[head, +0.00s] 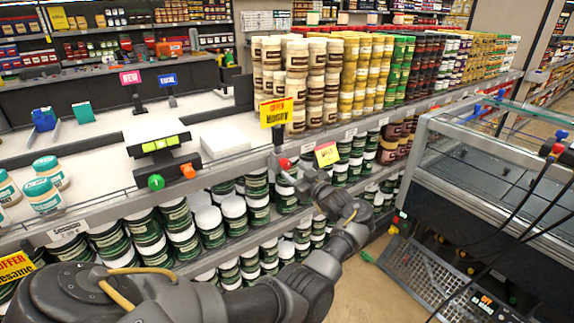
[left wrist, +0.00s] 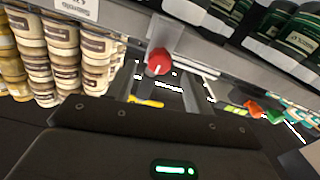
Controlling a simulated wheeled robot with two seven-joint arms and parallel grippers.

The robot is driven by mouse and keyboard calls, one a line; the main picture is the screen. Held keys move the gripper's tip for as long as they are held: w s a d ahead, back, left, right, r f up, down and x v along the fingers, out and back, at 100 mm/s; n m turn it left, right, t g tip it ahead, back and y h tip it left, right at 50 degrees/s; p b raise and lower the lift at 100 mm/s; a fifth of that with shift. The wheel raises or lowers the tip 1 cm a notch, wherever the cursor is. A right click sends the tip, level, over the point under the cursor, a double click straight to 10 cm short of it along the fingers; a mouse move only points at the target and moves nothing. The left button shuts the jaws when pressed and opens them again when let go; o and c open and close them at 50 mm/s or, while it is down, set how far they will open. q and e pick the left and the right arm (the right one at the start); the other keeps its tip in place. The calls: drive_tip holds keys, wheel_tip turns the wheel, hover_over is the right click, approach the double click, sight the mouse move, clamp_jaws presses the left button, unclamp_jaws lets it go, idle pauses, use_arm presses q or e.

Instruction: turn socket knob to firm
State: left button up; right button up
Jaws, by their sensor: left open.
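A round red knob (head: 285,163) with a pale mark sits on a grey upright mount at the shelf's front edge. In the left wrist view the red knob (left wrist: 158,62) is large, near the space between my fingers. My left gripper (head: 290,178) is open and close to the red knob; I cannot tell whether it touches. The left gripper also shows in the wrist view (left wrist: 160,86). A black device (head: 165,168) with a yellow-green top stands to the left on the counter, with a green knob (head: 156,182) and an orange knob (head: 188,171). My right gripper is out of view.
Stacked jars (head: 315,85) stand behind the red knob, and dark green jars (head: 233,210) fill the shelves below. Yellow price signs (head: 327,154) stick out close to my gripper. A glass-topped case (head: 470,150) with black cables stands at the right.

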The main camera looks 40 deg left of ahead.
sight(288, 166)
use_arm(q)
drive_tip(key=x, duration=0.4)
drive_tip(key=shift+a, duration=0.1)
drive_tip(key=shift+w+a, duration=0.15)
drive_tip(key=shift+a, duration=0.45)
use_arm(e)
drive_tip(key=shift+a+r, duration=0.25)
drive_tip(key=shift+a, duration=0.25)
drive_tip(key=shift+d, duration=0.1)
use_arm(q)
drive_tip(key=shift+c, duration=0.6)
drive_tip(key=c, duration=0.8)
drive_tip(key=shift+c, duration=0.2)
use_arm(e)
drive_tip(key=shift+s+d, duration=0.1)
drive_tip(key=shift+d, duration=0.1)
